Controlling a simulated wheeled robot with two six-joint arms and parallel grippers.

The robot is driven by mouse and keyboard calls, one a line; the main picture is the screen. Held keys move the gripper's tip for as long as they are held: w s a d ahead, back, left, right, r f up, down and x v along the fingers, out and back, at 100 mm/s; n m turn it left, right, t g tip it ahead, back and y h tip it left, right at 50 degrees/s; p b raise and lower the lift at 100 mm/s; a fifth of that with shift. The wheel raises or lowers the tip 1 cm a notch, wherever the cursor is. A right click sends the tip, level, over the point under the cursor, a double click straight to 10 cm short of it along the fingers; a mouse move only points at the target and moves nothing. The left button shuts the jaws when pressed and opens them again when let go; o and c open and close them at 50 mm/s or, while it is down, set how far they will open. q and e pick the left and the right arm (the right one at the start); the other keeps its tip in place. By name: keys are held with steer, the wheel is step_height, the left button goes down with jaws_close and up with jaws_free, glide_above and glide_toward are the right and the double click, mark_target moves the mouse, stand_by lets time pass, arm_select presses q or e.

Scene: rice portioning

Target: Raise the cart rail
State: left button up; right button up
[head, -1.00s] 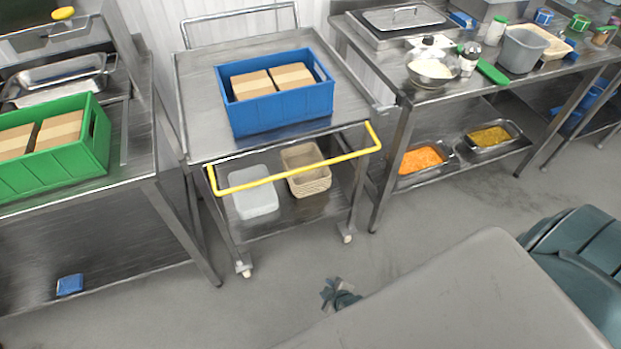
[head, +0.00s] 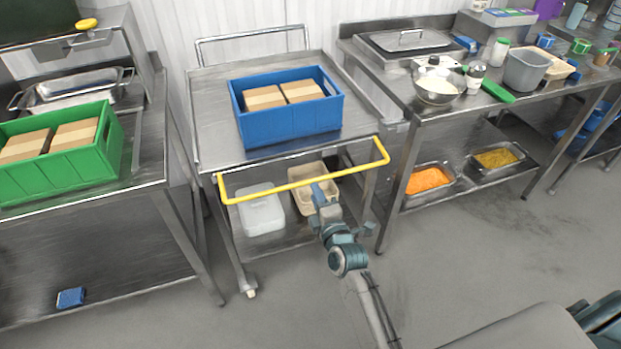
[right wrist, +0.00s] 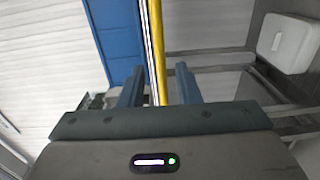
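The yellow cart rail (head: 300,183) is a U-shaped bar along the front edge of the steel cart (head: 205,115). It hangs forward a little below the cart's top. My right gripper (head: 318,190) is at the rail's middle. In the right wrist view the rail (right wrist: 157,50) runs between the two spread fingers of my right gripper (right wrist: 158,85), with a gap on both sides. The gripper is open; how deep the rail lies between the fingers is hard to tell. My left gripper is not in view.
A blue crate (head: 290,128) with brown boxes stands on the cart. A white container (head: 262,215) and a beige basket (head: 303,199) are on its lower shelf. Steel tables stand left (head: 150,140) and right (head: 400,95). The floor in front is clear.

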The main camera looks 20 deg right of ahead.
mark_target(309, 182)
steer(key=w+p, duration=0.1)
steer(key=w, duration=0.5)
steer(key=shift+a+f, duration=0.1)
steer(key=shift+c, duration=0.4)
jaws_close()
